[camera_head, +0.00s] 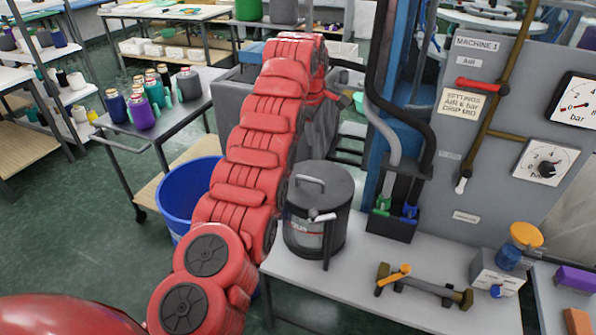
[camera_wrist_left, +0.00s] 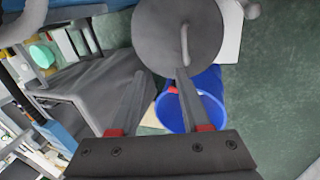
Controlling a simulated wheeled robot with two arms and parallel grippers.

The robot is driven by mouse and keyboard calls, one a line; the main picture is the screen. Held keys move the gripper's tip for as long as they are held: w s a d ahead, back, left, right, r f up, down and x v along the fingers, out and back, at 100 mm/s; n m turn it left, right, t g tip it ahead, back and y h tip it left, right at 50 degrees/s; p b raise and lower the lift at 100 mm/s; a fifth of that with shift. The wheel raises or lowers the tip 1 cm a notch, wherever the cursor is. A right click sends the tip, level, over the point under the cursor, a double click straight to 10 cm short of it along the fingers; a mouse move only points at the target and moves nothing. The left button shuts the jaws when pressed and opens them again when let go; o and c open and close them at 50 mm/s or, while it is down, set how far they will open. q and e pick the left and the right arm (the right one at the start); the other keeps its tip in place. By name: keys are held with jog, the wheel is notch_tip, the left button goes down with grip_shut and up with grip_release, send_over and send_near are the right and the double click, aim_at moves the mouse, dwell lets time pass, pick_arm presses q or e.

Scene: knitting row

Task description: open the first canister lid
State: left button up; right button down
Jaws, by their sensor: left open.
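The grey canister (camera_head: 316,236) stands upright on the left end of the white bench. Its dark round lid (camera_head: 335,183) sits on top, with an arched handle (camera_head: 310,181) across it. A small latch-like lever (camera_head: 320,216) shows on its front. In the left wrist view the lid (camera_wrist_left: 165,40) is seen from above, just beyond the fingertips, with its handle (camera_wrist_left: 185,45) near the right finger. My left gripper (camera_wrist_left: 160,76) is open, with nothing seen between its fingers. In the head view my red left arm hides most of it. My right gripper is not in view.
A blue bucket (camera_head: 178,205) stands on the floor left of the canister. The white bench (camera_head: 385,285) also bears a brass-ended fitting (camera_head: 428,285). A grey machine panel (camera_head: 500,120) with gauges and a red-handled lever (camera_head: 480,87) rises behind. A cart (camera_head: 135,142) with jars is at left.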

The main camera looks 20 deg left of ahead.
pick_arm(q)
jog(key=s+r+n+g, duration=0.1)
jog(key=s+r, duration=0.1)
jog(key=s, duration=0.2)
jog(key=p, duration=0.5)
send_over(310, 180)
jog(key=s+f+x, duration=0.1)
jog(key=s+x, duration=0.2)
jog(key=x, duration=0.9)
notch_tip(310, 180, down, 2)
jog(key=shift+s+f+g, duration=0.1)
jog(key=shift+f+g, duration=0.05)
jog(key=shift+g, duration=0.15)
jog(key=shift+f+b, duration=0.45)
jog(key=shift+f, duration=0.4)
grip_shut()
